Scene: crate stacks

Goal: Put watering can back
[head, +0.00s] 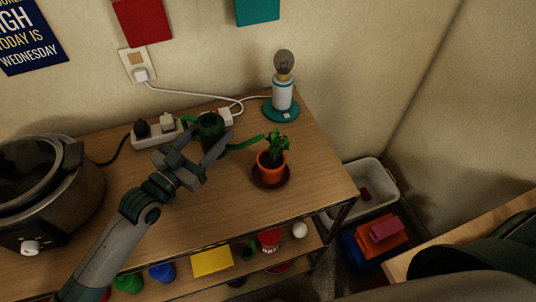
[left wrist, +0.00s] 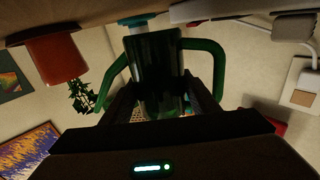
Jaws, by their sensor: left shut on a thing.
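The green watering can (head: 210,127) is at the back of the wooden table top (head: 225,185), with its spout pointing right towards the potted plant. My left gripper (head: 202,150) is shut on the watering can's body. The can also shows in the left wrist view (left wrist: 154,62), between the fingers (left wrist: 160,105), with a curved green part on each side. The picture does not show clearly whether the can touches the table. The plant in its orange pot (head: 271,166) stands on a dark saucer right of the can. My right gripper is not in view.
A power strip (head: 155,132) with plugs lies just left of the can. A lamp (head: 282,101) stands at the back right, and a cooker (head: 45,190) at the left. The table's front middle is clear. A lower shelf (head: 190,285) holds several items; a crate (head: 345,175) stands right.

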